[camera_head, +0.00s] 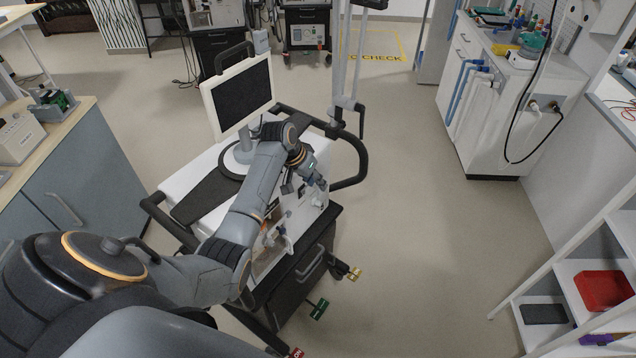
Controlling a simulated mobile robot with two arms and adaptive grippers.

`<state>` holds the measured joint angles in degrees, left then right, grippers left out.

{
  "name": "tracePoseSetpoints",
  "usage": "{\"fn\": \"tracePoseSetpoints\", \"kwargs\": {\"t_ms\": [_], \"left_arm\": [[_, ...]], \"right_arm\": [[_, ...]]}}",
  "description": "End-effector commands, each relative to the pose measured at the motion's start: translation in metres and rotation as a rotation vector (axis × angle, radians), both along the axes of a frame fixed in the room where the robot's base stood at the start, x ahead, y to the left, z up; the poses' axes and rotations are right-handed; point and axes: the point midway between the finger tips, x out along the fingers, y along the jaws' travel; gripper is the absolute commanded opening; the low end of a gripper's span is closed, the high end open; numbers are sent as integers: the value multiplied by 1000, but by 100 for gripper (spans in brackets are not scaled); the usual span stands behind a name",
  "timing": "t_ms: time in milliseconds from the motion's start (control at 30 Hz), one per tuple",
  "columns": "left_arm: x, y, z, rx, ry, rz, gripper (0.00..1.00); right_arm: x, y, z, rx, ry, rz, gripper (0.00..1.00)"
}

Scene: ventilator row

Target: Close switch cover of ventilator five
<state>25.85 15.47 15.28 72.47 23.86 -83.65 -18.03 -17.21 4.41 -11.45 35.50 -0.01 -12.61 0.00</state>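A ventilator (190,180) on a black-railed cart stands in front of me. Its dark screen (243,97) has a white frame and is upright, tilted on a stand. My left arm reaches across the ventilator from the lower left. My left gripper (313,181) is at the ventilator's right side, by its upper edge, pointing down and to the right. It is small and dark here, and I cannot tell whether its fingers are open or touch the machine. The switch cover cannot be made out; my arm and gripper hide part of that side. My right gripper is not in view.
The cart's black handrail (352,178) curves close beside my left gripper. A white counter (480,95) with hoses stands at the right, and a shelf with a red bin (603,290) at the lower right. Grey cabinets (85,180) stand left. The floor right of the cart is clear.

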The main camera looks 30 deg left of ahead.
Motion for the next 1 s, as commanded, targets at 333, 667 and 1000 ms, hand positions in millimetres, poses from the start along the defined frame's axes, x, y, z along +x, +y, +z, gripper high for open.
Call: {"fn": "tracePoseSetpoints", "kwargs": {"t_ms": [333,667,1000], "left_arm": [[10,-4,-23,0,-1,0,30],[10,-4,-24,0,0,0,12],[9,-5,-24,4,0,1,0]], "right_arm": [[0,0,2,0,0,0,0],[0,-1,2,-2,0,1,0],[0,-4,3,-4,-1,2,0]]}}
